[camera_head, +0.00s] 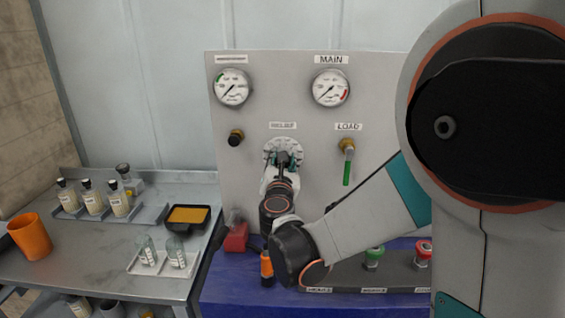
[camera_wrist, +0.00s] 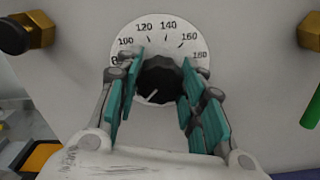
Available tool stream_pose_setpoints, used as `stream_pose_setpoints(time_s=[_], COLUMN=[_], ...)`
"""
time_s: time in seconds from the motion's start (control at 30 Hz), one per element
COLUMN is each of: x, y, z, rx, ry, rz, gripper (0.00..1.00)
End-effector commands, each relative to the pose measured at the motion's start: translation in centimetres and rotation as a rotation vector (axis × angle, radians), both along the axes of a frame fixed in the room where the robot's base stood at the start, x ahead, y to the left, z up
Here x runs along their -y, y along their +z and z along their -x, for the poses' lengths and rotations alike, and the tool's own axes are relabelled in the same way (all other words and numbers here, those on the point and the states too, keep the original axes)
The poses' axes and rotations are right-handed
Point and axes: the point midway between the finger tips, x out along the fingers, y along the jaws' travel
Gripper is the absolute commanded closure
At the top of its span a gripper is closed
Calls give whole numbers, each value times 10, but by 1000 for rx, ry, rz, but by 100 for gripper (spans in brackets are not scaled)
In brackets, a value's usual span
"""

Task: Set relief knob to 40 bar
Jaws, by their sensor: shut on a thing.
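The relief knob (camera_wrist: 161,80) is black with a white pointer line, set in a round white dial (camera_wrist: 157,27) on the grey panel. In the wrist view the pointer slants to the lower left. The numbers 100 to 180 show on the upper dial; the lower part of the scale is hidden by my gripper. My gripper (camera_wrist: 158,92) has teal finger pads on both sides of the knob and is shut on it. In the head view the dial (camera_head: 269,150) sits under the relief label (camera_head: 283,126), with my gripper (camera_head: 283,160) in front.
The main gauge (camera_head: 331,88) and another gauge (camera_head: 232,88) sit above. The load valve (camera_head: 347,160) with a green lever is right of the dial, a black knob (camera_head: 236,137) left. Green (camera_head: 374,254) and red (camera_head: 423,249) buttons are below. Bottles and an orange cup (camera_head: 31,237) stand left.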

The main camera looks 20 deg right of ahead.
Motion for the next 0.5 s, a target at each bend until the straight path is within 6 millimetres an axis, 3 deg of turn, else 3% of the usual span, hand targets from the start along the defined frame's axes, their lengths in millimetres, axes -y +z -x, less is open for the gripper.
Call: stream_pose_setpoints(time_s=[0.4, 0.43, 0.5], x=[0, 0, 0], y=[-1, -1, -1], z=[1, 1, 1], rx=[-2, -2, -2], ry=[0, 0, 0], rz=[4, 4, 4], gripper=[88, 57, 44])
